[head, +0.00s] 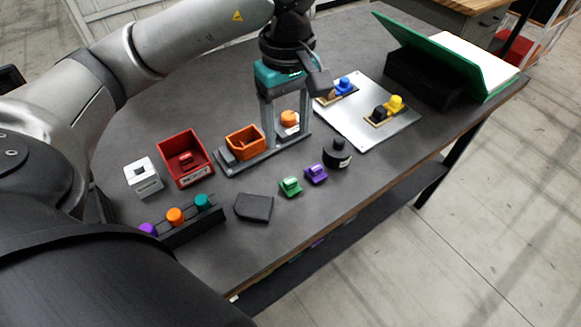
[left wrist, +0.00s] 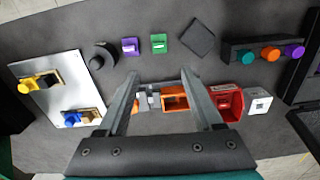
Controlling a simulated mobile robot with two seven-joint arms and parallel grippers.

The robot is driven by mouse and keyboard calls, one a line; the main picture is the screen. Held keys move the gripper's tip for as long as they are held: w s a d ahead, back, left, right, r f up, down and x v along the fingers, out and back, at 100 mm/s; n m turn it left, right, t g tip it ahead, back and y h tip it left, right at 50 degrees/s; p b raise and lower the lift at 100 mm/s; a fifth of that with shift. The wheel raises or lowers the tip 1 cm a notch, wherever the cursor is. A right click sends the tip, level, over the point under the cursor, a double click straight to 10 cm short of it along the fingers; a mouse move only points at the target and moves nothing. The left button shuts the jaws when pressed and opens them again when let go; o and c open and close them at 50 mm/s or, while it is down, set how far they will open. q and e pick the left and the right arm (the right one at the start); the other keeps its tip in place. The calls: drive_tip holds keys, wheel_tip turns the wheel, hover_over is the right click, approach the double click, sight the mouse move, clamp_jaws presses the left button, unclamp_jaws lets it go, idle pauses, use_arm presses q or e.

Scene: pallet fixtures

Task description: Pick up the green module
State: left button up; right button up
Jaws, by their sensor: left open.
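The green module (head: 290,187) lies on the dark table near its front edge, beside a purple module (head: 316,173). In the left wrist view the green module (left wrist: 160,42) shows whole, beyond the fingertips, with the purple module (left wrist: 130,46) left of it. My left gripper (head: 287,132) points down over the grey fixture, behind the green module in the head view, and is apart from it. Its fingers (left wrist: 159,75) are spread with nothing held between them. My right gripper is not in view.
Around are a grey fixture with an orange tray (head: 245,142), a red bin (head: 184,160), a white block (head: 143,178), a rack of coloured knobs (head: 190,225), a dark pad (head: 254,207), a black round piece (head: 337,155) and a metal plate (head: 375,133). Bare table lies in front of the green module.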

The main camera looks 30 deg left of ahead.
use_arm(q)
hover_over(290, 180)
wheel_tip(290, 180, down, 4)
drive_tip(key=f, duration=0.3)
drive_tip(key=shift+s+a+b, duration=0.1)
drive_tip(key=shift+s+b, duration=0.1)
drive_tip(key=shift+b, duration=0.15)
drive_tip(key=shift+f, duration=0.85)
wheel_tip(290, 180, down, 5)
drive_tip(key=shift+w+r, duration=0.15)
drive_tip(key=shift+r, duration=0.05)
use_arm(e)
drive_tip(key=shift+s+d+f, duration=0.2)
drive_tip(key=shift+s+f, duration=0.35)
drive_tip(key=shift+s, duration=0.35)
use_arm(q)
drive_tip(key=shift+c, duration=0.6)
clamp_jaws()
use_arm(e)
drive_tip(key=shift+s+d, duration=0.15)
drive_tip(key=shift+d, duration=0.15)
